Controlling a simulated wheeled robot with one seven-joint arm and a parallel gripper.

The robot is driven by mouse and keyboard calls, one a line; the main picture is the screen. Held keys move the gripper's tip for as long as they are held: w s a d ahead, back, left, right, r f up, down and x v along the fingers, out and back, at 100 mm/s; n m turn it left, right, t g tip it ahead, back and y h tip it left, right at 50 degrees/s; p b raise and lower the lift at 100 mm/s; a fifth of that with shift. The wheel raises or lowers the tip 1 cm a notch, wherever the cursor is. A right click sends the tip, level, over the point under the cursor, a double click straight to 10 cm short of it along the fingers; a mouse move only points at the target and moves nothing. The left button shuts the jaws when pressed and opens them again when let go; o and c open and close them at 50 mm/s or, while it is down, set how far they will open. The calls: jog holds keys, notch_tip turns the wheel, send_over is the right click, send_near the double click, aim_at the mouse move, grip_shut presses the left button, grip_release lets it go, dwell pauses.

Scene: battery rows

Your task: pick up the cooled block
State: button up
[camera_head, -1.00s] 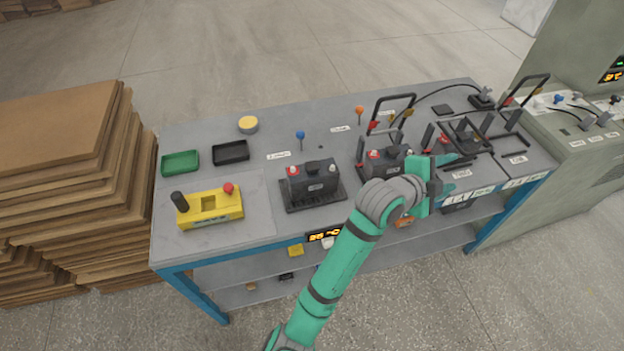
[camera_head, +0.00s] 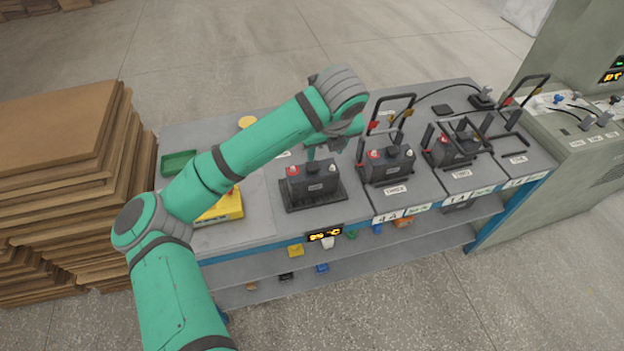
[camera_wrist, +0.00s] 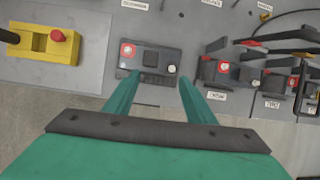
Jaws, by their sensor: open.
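A dark block with red and white terminal caps (camera_head: 311,181), which I take to be the cooled block, sits upright on a black ribbed plate (camera_head: 337,199) at the middle of the bench. In the wrist view the block (camera_wrist: 148,60) lies ahead of my fingers, seen from above. My gripper (camera_head: 318,150) is above the block in the head view, its tips partly hidden by the wrist. In the wrist view my gripper (camera_wrist: 156,82) has its two green fingers spread apart with nothing between them.
A similar block (camera_head: 388,163) stands in a bay with a raised black handle to the right. Another bay (camera_head: 455,150) lies beyond it. A yellow control box (camera_head: 225,208) and a green tray (camera_head: 178,162) are on the left. Cardboard stacks (camera_head: 60,130) flank the bench.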

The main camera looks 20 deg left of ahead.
aim_at(312, 165)
jog(key=shift+y, duration=0.4)
jog(key=x, duration=0.3)
jog(key=a+x, duration=0.1)
jog(key=x, duration=0.3)
jog(key=s+x, duration=0.1)
jog(key=x, duration=0.2)
jog(key=shift+w+a+f, duration=0.1)
jog(key=shift+a+f, duration=0.15)
grip_shut()
jog(key=shift+w, duration=0.15)
dwell(0.5)
jog(key=shift+a, duration=0.1)
